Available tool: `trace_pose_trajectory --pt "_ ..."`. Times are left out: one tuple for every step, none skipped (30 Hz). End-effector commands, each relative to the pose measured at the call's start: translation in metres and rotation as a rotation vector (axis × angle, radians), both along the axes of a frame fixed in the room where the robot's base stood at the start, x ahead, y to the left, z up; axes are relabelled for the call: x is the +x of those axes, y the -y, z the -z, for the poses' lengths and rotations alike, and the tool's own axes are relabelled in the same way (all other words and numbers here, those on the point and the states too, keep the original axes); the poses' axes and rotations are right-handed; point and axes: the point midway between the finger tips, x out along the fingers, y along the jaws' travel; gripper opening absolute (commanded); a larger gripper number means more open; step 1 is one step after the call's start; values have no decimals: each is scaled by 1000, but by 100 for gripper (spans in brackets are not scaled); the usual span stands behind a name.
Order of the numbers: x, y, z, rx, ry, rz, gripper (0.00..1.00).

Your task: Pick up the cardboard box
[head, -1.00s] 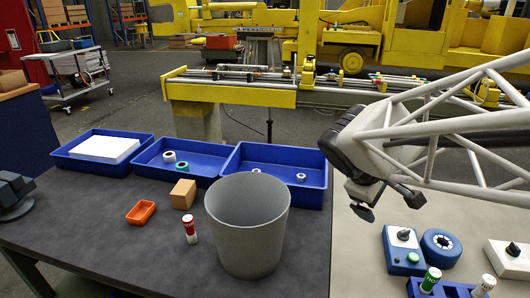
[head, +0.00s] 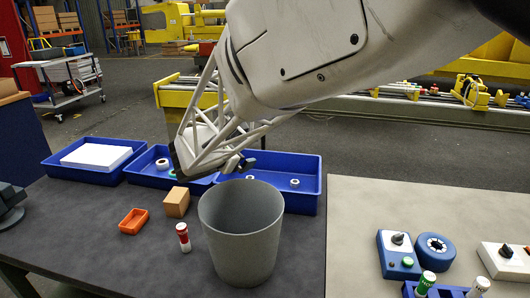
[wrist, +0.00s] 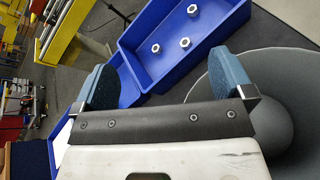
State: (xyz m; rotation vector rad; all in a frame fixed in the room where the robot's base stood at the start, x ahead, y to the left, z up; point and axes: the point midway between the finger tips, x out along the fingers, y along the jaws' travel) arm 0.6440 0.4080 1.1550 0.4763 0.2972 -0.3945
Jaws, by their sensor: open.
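The cardboard box (head: 176,202), a small tan block, stands on the dark table just left of the grey bin, in front of the blue trays. I cannot make it out in the wrist view. My gripper (head: 240,164) hangs above the back of the bin and the right blue tray, up and to the right of the box in the head view. In the wrist view my gripper (wrist: 164,80) has its two blue fingers wide apart with nothing between them. It is open and apart from the box.
The grey bin (head: 242,240) stands close right of the box. Blue trays (head: 309,202) line the back. A control box (head: 398,254) sits on the pale right-hand table.

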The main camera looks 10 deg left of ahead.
Motion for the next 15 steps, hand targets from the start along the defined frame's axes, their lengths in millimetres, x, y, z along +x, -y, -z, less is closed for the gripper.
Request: trace_pose_trajectory --pt "1 -26 9 -40 6 -51 99" --pt "2 -38 14 -61 8 -78 99" --pt "3 -55 22 -87 9 -112 99" --pt "4 -67 28 -106 11 -137 99" --pt "4 -78 35 -123 9 -158 99" --pt "6 -92 44 -142 8 -185 99" --pt "6 -102 52 -155 5 -203 99" --pt "6 -112 61 -169 0 -223 99" --pt "7 -124 72 -185 -4 -247 99" --pt "7 -134 80 -198 -9 -265 99" --pt "7 -143 89 -210 -13 -283 99" --pt "6 -156 102 -226 -17 -307 99" --pt "6 -165 111 -238 -22 -324 99" --pt "5 -174 120 -250 -26 -341 99" --pt "4 -186 133 -267 -31 -366 99"
